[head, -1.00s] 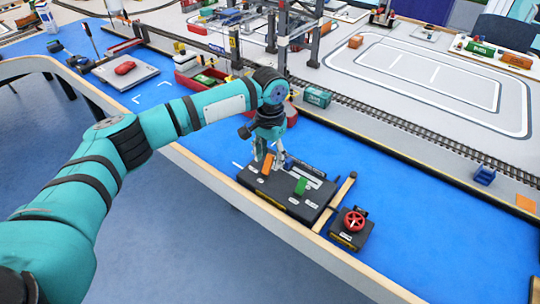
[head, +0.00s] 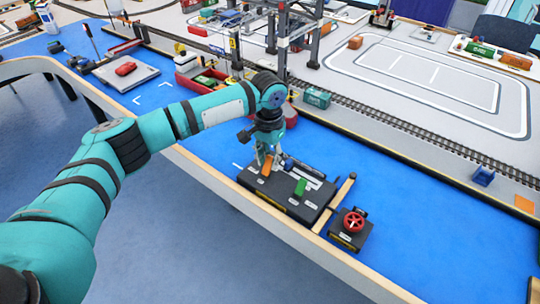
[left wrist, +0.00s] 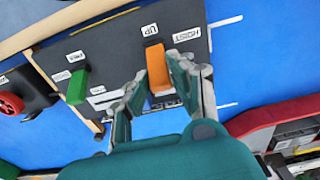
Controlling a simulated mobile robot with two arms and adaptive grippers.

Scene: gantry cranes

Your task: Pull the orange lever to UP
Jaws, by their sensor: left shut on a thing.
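The orange lever (head: 266,168) stands on a black control box (head: 310,204) near the table's front edge. In the left wrist view the orange lever (left wrist: 157,67) rises between the fingertips of my left gripper (left wrist: 168,76), which is shut on it. Its free end lies close to the white UP label (left wrist: 150,30), beside the HOIST label (left wrist: 187,35). In the head view my left gripper (head: 270,160) comes down from above onto the lever, and the fingers partly cover it. The lever's base is hidden in the wrist view. My right gripper is not in view.
A green lever (head: 300,187) stands on the same box, close to the orange one. A box with a red handwheel (head: 353,221) lies to the right. A red ship model (head: 190,79) and a gantry crane (head: 283,35) stand behind.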

